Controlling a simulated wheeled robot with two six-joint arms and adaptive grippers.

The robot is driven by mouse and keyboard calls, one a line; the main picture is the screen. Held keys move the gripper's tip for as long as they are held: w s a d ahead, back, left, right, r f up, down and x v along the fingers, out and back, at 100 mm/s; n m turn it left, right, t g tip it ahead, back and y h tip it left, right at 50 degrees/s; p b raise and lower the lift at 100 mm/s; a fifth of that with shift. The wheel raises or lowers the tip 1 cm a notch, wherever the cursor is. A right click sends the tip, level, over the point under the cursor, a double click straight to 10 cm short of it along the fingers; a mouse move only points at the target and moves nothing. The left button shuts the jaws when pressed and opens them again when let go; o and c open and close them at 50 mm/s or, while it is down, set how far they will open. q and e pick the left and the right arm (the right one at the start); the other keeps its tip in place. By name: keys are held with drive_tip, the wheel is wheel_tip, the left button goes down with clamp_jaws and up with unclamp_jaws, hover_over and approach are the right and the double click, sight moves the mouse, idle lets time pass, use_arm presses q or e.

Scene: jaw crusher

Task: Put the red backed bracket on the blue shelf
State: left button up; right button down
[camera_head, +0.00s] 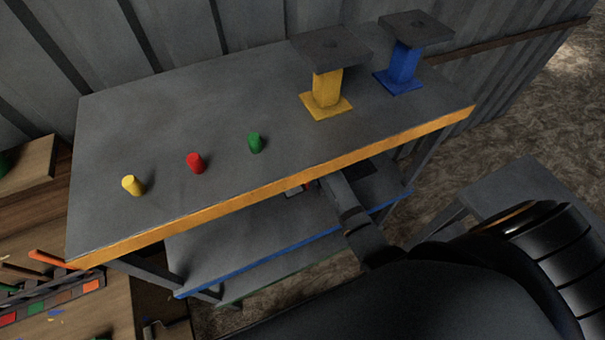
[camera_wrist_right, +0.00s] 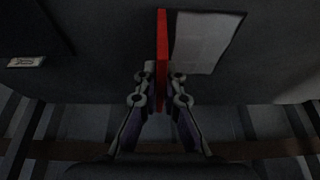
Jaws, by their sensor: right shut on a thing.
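The red backed bracket (camera_wrist_right: 162,40) shows in the wrist view as a thin upright red plate with a pale grey face (camera_wrist_right: 203,40) beside it on the right. My right gripper (camera_wrist_right: 162,80) is shut on the red plate, one finger on each side. In the head view, a small bit of red and pale grey (camera_head: 296,190) shows just under the orange-edged top, at the end of my right arm. The blue shelf (camera_head: 235,252) is the blue-edged level below that top. The bracket is over this shelf; I cannot tell whether it touches it. My left gripper is out of view.
The orange-edged top (camera_head: 180,100) overhangs the blue shelf. It carries yellow (camera_head: 132,185), red (camera_head: 195,163) and green (camera_head: 255,143) pegs and yellow (camera_head: 326,92) and blue (camera_head: 404,70) pedestals. A green-edged level (camera_head: 240,295) lies below. The blue shelf's left part looks clear.

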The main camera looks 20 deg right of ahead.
drive_tip(key=shift+f, duration=0.95)
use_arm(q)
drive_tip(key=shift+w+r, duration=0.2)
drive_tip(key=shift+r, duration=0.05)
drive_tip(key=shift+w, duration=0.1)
use_arm(e)
drive_tip(key=shift+f, duration=0.1)
drive_tip(key=c, duration=1.5)
unclamp_jaws()
drive_tip(key=shift+s+f, duration=0.1)
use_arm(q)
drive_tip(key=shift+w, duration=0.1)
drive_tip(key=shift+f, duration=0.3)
use_arm(e)
drive_tip(key=v, duration=0.7)
drive_tip(key=shift+s+r, duration=0.1)
drive_tip(key=shift+r, duration=0.3)
